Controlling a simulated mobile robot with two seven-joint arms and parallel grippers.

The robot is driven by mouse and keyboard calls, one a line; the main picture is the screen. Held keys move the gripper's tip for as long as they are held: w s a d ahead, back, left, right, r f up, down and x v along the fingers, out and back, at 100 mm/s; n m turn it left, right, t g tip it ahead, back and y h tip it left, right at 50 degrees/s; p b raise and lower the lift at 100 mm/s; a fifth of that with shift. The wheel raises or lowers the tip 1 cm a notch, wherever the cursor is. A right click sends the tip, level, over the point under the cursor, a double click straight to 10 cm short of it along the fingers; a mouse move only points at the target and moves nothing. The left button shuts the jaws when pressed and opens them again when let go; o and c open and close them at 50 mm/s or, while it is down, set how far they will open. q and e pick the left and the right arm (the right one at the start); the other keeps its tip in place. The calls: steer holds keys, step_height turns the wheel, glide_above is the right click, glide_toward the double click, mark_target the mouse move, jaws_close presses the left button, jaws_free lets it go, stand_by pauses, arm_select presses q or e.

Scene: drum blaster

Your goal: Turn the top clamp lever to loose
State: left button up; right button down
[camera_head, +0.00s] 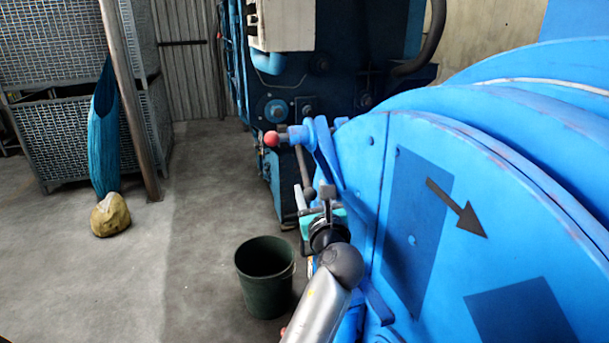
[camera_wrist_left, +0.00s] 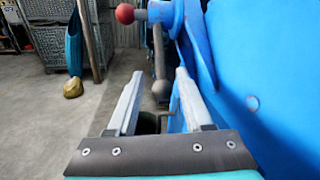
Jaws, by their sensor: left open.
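The top clamp lever sits on the near-left rim of the big blue drum door (camera_head: 395,140). Its red ball knob (camera_head: 271,138) points left from a blue bracket (camera_head: 322,140). A grey rod with a dark rounded end (camera_head: 308,190) hangs down from the same hub. My left gripper (camera_head: 313,195) is open, below the red knob, with its fingers pointing away from me. In the left wrist view, the red knob (camera_wrist_left: 124,13) is above the left finger, and the hanging rod (camera_wrist_left: 159,60) appears between the fingertips (camera_wrist_left: 160,74). I see no contact. My right gripper is not in view.
A dark green bucket (camera_head: 265,278) stands on the floor below left. Wire mesh cages (camera_head: 75,130), a leaning post (camera_head: 132,100), a teal hanging cloth (camera_head: 103,140) and a tan sack (camera_head: 110,215) are farther left. Blue machinery (camera_head: 300,85) stands behind. The floor between is clear.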

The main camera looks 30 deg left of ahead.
mark_target(305, 175)
arm_select(q)
steer(key=b+x, duration=0.1)
steer(key=x, duration=0.7)
steer(key=shift+w+a, duration=0.15)
steer(key=shift+a, duration=0.05)
jaws_close()
stand_by(1.2)
